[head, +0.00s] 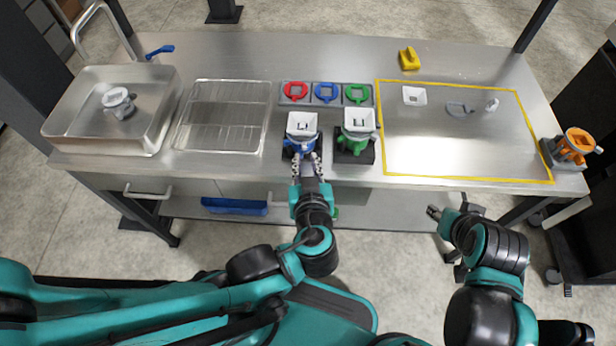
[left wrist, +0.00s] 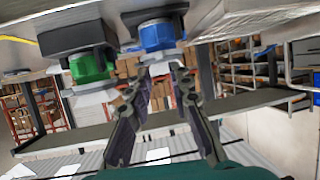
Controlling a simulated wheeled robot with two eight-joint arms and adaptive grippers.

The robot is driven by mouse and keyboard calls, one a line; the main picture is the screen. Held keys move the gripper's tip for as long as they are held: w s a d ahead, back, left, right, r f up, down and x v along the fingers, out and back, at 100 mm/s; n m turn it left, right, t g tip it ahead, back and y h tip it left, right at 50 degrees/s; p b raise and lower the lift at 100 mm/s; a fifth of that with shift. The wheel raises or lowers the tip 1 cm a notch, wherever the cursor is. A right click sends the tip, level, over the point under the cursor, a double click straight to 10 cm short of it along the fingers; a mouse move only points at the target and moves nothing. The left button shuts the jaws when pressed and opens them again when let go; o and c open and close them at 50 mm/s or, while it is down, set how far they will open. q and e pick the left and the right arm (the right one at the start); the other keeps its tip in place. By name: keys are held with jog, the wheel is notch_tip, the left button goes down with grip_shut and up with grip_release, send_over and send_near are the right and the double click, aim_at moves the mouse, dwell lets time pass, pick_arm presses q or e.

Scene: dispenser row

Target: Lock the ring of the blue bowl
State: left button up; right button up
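The blue bowl (head: 299,143) sits in a black stand at the table's front edge, with a white square hopper (head: 302,123) on top. Its blue body also shows in the left wrist view (left wrist: 158,34), which looks upside down. My left gripper (head: 307,160) is at the front of the blue bowl, with its two fingers spread apart. In the left wrist view, the fingers (left wrist: 164,76) have an empty gap between them, close to the blue body; contact cannot be told. The ring's lock state cannot be made out. My right gripper (head: 446,212) is off the table's front, its opening unclear.
A green bowl (head: 354,143) with a white hopper stands close to the right. Behind is a grey rack (head: 311,101) with red, blue and green square rings. A metal tray (head: 60,132) and wire rack (head: 222,118) are left. A yellow outlined area (head: 440,178) is right.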

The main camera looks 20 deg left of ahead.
pick_arm(q)
jog(key=v, duration=0.6)
jog(key=shift+s, duration=0.2)
dwell(0.4)
jog(key=a+f+m+g+h, duration=0.2)
jog(key=a+f+m+g, duration=0.1)
jog(key=f+g, duration=0.25)
jog(key=shift+w+a+r+m+t+h, duration=0.1)
jog(key=shift+w+a+r+m+h, duration=0.25)
jog(key=shift+w+h, duration=0.25)
jog(key=shift+w+a+r+m+t+h, duration=0.1)
jog(key=shift+w+a+r+m+h, duration=0.2)
jog(key=shift+w+a+h, duration=0.3)
jog(key=shift+w+a+r+m+t+h, duration=0.1)
jog(key=shift+w+a+r+m+h, duration=0.15)
jog(key=shift+w+r+h, duration=0.35)
